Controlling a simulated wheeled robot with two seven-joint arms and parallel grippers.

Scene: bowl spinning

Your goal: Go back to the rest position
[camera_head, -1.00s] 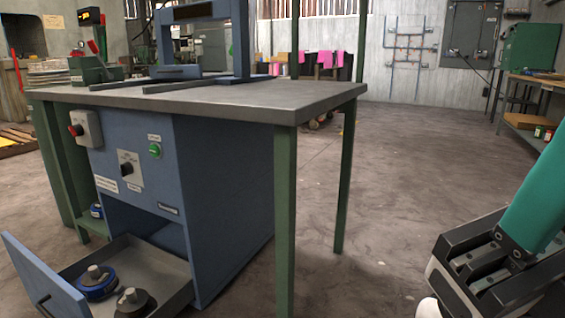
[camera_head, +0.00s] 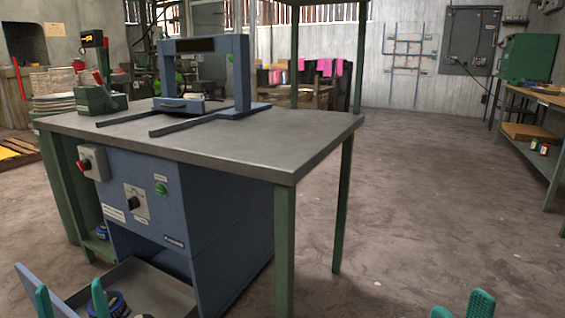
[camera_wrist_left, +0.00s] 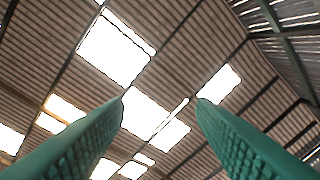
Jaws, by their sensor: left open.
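My left gripper (camera_head: 70,292) shows at the bottom left of the head view as two green fingertips standing upright with a gap between them. It overlaps the view of the open drawer. In the left wrist view the two green fingers (camera_wrist_left: 160,110) are wide apart with nothing between them, pointing up at the roof. My right gripper (camera_head: 462,302) shows at the bottom right of the head view as two green fingertips, apart, with nothing visible between them. The rest of both grippers is below the frame.
A grey-topped workbench (camera_head: 270,145) with a blue cabinet (camera_head: 225,215) stands ahead. Its drawer (camera_head: 150,285) is open at the lower left. A blue frame machine (camera_head: 243,75) stands on top. The floor (camera_head: 420,200) to the right is clear, with a shelf table (camera_head: 550,150) beyond.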

